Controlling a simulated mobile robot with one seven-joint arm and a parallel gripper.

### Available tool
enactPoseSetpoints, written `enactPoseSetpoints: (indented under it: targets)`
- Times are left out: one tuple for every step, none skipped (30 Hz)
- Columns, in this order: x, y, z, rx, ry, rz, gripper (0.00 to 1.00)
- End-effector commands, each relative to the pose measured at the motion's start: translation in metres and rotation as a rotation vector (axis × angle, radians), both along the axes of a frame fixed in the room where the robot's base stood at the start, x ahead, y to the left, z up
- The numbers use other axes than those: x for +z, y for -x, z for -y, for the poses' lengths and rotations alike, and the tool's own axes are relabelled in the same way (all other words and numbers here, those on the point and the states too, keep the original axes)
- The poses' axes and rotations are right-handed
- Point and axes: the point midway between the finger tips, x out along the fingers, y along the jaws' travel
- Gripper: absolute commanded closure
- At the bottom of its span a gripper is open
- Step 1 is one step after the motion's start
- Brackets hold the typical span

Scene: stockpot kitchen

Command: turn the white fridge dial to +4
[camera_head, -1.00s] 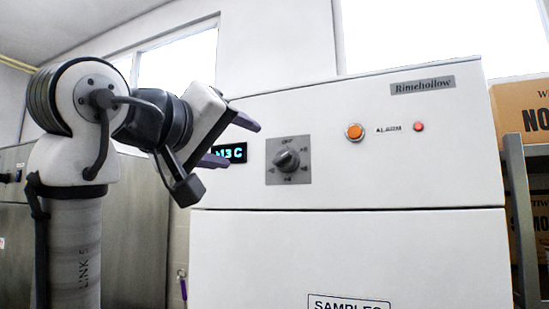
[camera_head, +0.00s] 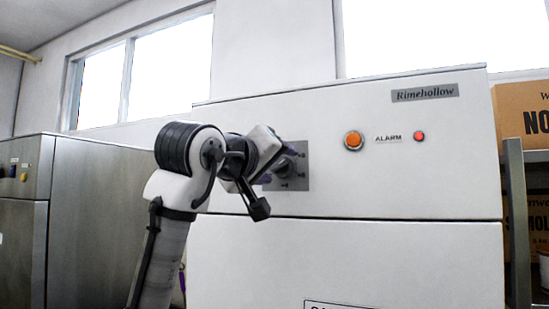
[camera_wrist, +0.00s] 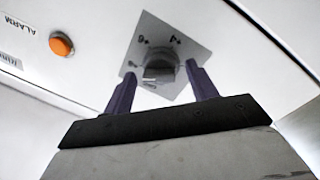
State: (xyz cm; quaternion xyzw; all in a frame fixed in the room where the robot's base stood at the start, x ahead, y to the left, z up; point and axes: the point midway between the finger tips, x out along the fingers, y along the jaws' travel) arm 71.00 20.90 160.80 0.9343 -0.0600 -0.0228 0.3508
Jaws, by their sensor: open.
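The white fridge (camera_head: 400,130) fills the right half of the head view. Its dark round dial (camera_head: 291,166) sits on a grey marked plate (camera_head: 299,182), partly covered by my gripper. In the wrist view the dial (camera_wrist: 161,68) appears on its plate (camera_wrist: 183,42), turned round in the picture. A pale mark shows on the dial's lower side there, but I cannot tell which number it points to. My gripper (camera_wrist: 160,74) is open, with one purple finger on each side of the dial. I cannot tell whether the fingers touch it.
An orange button (camera_head: 353,141) and a small red alarm light (camera_head: 420,136) sit right of the dial. A shelf (camera_head: 518,210) with cardboard boxes (camera_head: 522,110) stands at the right. A steel cabinet (camera_head: 95,215) stands at the left.

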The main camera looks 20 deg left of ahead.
Motion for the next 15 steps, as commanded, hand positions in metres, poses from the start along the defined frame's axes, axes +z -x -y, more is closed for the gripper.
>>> enactPoseSetpoints:
  targets:
    - [0.0000, -0.0013, -0.0001, 0.000, 0.000, 0.000, 0.42]
    - [-0.0002, -0.0017, 0.0000, 0.000, 0.000, 0.000, 0.42]
    - [-0.0004, -0.0019, -0.0001, 0.000, 0.000, 0.000, 0.42]
    - [-0.0005, -0.0019, 0.0000, 0.000, 0.000, 0.000, 0.42]
    - [-0.0005, -0.0018, -0.0001, 0.000, 0.000, 0.000, 0.42]
    - [-0.0005, -0.0017, -0.0001, 0.000, 0.000, 0.000, 0.42]
    - [-0.0005, -0.0017, -0.0001, 0.000, 0.000, 0.000, 0.42]
    - [-0.0005, -0.0016, -0.0001, 0.000, 0.000, 0.000, 0.42]
    - [-0.0005, -0.0016, -0.0001, 0.000, 0.000, 0.000, 0.46]
    - [-0.0005, -0.0016, -0.0002, 0.000, 0.000, 0.000, 0.50]
    - [-0.0004, -0.0015, -0.0001, 0.000, 0.000, 0.000, 0.54]
    - [-0.0004, -0.0015, -0.0001, 0.000, 0.000, 0.000, 0.59]
    - [-0.0004, -0.0015, -0.0001, 0.000, 0.000, 0.000, 0.63]
    - [-0.0003, -0.0014, -0.0002, 0.001, 0.000, -0.001, 0.67]
    - [-0.0004, -0.0014, -0.0003, 0.001, 0.000, -0.001, 0.72]
